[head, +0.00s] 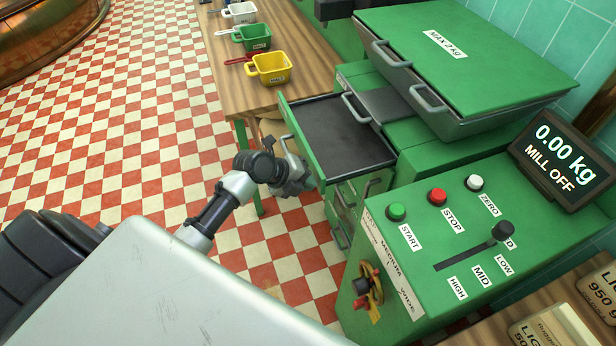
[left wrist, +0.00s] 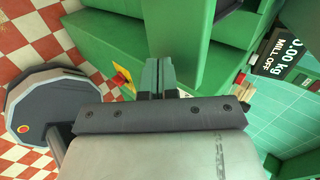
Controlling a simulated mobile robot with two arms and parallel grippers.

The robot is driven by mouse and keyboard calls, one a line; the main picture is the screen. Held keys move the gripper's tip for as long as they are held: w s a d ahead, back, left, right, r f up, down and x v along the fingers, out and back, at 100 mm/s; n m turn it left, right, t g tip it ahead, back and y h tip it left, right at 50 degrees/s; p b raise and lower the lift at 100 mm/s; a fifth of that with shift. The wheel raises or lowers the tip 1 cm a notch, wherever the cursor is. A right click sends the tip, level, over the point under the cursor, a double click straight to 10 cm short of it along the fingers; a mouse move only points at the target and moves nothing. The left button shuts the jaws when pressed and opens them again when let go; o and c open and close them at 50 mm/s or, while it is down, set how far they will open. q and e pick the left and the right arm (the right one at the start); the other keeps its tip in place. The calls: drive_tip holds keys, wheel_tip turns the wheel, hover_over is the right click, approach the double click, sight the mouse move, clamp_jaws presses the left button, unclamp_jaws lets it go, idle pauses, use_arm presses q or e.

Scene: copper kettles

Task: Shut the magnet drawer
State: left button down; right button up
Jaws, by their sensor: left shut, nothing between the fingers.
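The open drawer (head: 340,130), which I take to be the magnet drawer, sticks out to the left from the green mill in the head view. It has a dark, empty-looking inside and a green front panel with a grey handle. My left gripper (head: 303,183) is at the outer side of that front panel, low and near its closer end. Its fingers (left wrist: 160,76) are shut and empty, pointing at a green surface in the left wrist view. I cannot tell whether they touch it. My right gripper is not in view.
A green lidded bin (head: 470,60) stands above and behind the drawer. Yellow (head: 270,68), green (head: 252,38) and white (head: 240,12) scoops lie on the wooden table (head: 235,90). The control panel (head: 450,240) is at the right. Checkered floor is free at the left.

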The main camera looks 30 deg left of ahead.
sight(390, 161)
use_arm(q)
drive_tip(key=shift+w, duration=0.1)
idle(0.3)
drive_tip(key=w+d+b, duration=0.2)
drive_tip(key=b, duration=0.1)
drive_tip(key=w+d+b, duration=0.1)
drive_tip(key=w, duration=0.1)
drive_tip(key=shift+d+f, duration=0.2)
drive_tip(key=shift+f, duration=0.1)
drive_tip(key=w+d+b, duration=0.2)
drive_tip(key=w+d, duration=0.1)
drive_tip(key=w, duration=0.1)
drive_tip(key=w+d+b, duration=0.3)
drive_tip(key=w, duration=0.1)
drive_tip(key=w+d+b, duration=0.3)
drive_tip(key=d, duration=0.1)
drive_tip(key=shift+w+r, duration=0.15)
drive_tip(key=shift+w, duration=0.25)
drive_tip(key=shift+w+d, duration=0.2)
drive_tip(key=shift+d, duration=0.05)
drive_tip(key=shift+r+b, duration=0.2)
drive_tip(key=shift+b, duration=0.1)
drive_tip(key=shift+r, duration=0.1)
